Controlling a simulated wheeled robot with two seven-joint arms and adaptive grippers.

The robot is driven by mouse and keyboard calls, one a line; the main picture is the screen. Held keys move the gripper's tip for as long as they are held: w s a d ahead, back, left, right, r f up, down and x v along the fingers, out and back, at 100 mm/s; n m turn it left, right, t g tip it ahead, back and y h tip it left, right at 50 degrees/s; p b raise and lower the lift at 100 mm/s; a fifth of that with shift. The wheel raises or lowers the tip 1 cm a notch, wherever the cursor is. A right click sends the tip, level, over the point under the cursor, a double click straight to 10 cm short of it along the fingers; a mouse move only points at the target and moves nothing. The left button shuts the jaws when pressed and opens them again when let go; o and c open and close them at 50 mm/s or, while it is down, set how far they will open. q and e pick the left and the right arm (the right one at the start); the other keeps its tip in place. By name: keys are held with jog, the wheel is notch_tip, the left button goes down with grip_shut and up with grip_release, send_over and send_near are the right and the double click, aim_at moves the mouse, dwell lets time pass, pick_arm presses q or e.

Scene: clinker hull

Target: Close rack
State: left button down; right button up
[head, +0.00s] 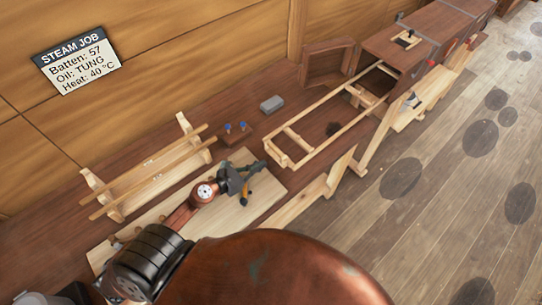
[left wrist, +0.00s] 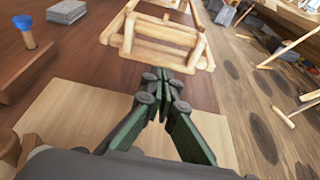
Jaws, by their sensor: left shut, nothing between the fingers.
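The rack is a pale wooden ladder-like frame (head: 276,154) that sticks far out of the open end of a long dark wooden box (head: 386,44). Its near end also shows in the left wrist view as a pale frame (left wrist: 158,50) beyond the fingertips. My left gripper (head: 260,166) is just short of the rack's near end, over a pale board. In the left wrist view its fingers (left wrist: 163,74) are together with nothing between them. They point at the rack's end, and a small gap seems to separate them. My right gripper is not in view.
The box's door (head: 326,65) stands open beside the rack. A grey block (head: 271,104), a small block with blue-topped pegs (head: 236,133) and a stand holding long battens (head: 150,170) are on the bench. The pale board (head: 262,192) lies below my gripper.

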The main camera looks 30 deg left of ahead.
pick_arm(q)
jog(key=x, duration=0.1)
jog(key=p+x, duration=0.1)
jog(key=x, duration=0.1)
jog(key=r+x, duration=0.1)
jog(key=x, duration=0.1)
jog(key=shift+w+d+f, duration=0.1)
jog(key=shift+w+d, duration=0.05)
jog(key=shift+w, duration=0.1)
jog(key=shift+w+d+p, duration=0.1)
jog(key=shift+w+p, duration=0.25)
jog(key=shift+f, duration=0.1)
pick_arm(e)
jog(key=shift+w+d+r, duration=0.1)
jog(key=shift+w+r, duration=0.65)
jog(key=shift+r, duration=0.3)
pick_arm(q)
jog(key=shift+w, duration=0.1)
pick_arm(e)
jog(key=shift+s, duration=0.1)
